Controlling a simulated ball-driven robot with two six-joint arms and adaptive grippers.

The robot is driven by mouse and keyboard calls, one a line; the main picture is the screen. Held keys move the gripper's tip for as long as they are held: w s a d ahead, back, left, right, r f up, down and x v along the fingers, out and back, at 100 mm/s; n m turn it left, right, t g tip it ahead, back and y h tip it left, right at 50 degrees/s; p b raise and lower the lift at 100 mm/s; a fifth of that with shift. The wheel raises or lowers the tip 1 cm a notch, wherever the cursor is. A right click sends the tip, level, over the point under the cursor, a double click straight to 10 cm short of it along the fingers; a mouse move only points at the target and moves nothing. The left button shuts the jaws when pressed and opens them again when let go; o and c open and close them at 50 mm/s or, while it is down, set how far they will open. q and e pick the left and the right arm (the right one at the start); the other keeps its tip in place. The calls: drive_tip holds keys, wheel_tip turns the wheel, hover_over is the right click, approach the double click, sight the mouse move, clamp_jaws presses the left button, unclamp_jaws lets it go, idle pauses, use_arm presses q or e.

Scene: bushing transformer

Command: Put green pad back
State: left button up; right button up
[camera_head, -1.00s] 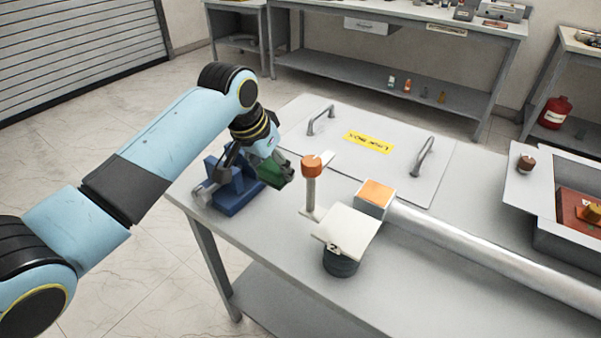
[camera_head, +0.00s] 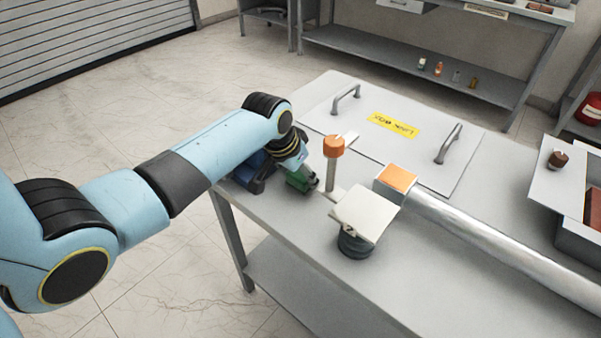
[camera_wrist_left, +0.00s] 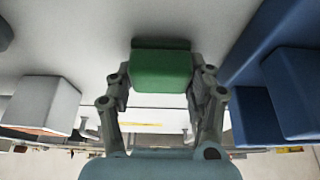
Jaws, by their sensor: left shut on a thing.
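The green pad (camera_wrist_left: 161,70) is between the fingers of my left gripper (camera_wrist_left: 161,80) in the left wrist view. The left gripper (camera_head: 300,182) is shut on it. In the head view the pad (camera_head: 298,184) shows low over the grey table, beside the blue vise-like block (camera_head: 247,172), which my arm partly hides. I cannot tell whether the pad touches the table. The blue block (camera_wrist_left: 285,90) stands at the right in the wrist view, apart from the pad. My right gripper is not in view.
A post with an orange top (camera_head: 334,146) stands close to the right of the pad. A white plate on a dark round base (camera_head: 364,213), an orange-topped block (camera_head: 396,180) and a long metal tube (camera_head: 480,228) lie further right. A handled lid (camera_head: 400,100) lies behind.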

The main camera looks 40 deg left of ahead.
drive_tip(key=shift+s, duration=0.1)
use_arm(q)
drive_tip(key=shift+f, duration=0.2)
drive_tip(key=o, duration=1.1)
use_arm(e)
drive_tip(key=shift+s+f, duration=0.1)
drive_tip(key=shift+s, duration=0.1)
use_arm(q)
drive_tip(key=shift+r, duration=0.1)
drive_tip(key=shift+r, duration=0.15)
drive_tip(key=v, duration=1.2)
drive_tip(key=shift+p, duration=0.45)
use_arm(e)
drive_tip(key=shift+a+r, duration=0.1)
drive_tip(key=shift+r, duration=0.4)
